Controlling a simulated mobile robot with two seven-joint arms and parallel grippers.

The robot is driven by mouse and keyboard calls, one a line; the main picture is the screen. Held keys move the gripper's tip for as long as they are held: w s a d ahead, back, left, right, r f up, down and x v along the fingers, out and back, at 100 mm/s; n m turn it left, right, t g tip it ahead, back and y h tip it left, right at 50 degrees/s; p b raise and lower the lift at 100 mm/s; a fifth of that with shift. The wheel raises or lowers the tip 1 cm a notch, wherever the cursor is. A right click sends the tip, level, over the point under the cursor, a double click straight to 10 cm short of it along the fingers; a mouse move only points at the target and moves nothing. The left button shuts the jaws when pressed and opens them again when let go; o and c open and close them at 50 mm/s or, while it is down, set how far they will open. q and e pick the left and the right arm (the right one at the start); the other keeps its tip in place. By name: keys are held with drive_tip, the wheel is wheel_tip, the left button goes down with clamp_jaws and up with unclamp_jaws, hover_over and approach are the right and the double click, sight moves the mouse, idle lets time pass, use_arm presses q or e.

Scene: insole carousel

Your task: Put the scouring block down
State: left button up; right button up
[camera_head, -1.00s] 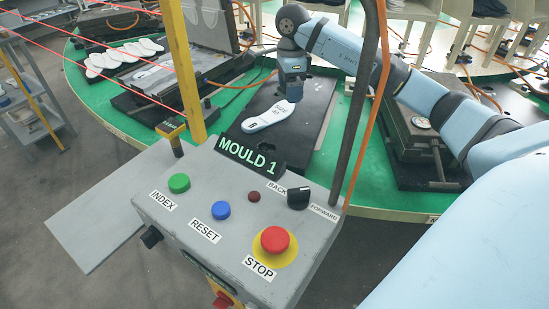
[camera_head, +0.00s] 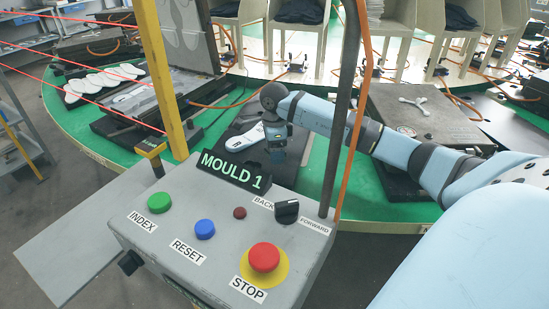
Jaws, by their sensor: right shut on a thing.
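My right gripper (camera_head: 277,151) points down over the dark mould plate behind the control box. It is shut on the scouring block, which is too small and dark to make out clearly between the fingers. A white insole (camera_head: 250,136) with a dark letter lies on the plate, just left of the gripper. The gripper and wrist cover its right end. I cannot tell whether the block touches the plate. My left gripper is not in view.
The grey control box (camera_head: 150,228) with the MOULD 1 sign (camera_head: 232,170) and a red stop button (camera_head: 264,257) stands in front. A yellow post (camera_head: 160,70) and a dark pole (camera_head: 342,110) rise beside it. An open mould (camera_head: 140,104) is left, a closed mould (camera_head: 425,115) right.

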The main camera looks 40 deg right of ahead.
sight(274, 167)
drive_tip(key=shift+f+b, duration=0.35)
drive_tip(key=shift+f, duration=1.7)
drive_tip(key=o, duration=0.8)
wheel_tip(274, 167, up, 12)
drive_tip(key=shift+r+p, duration=0.15)
drive_tip(key=shift+p, duration=0.85)
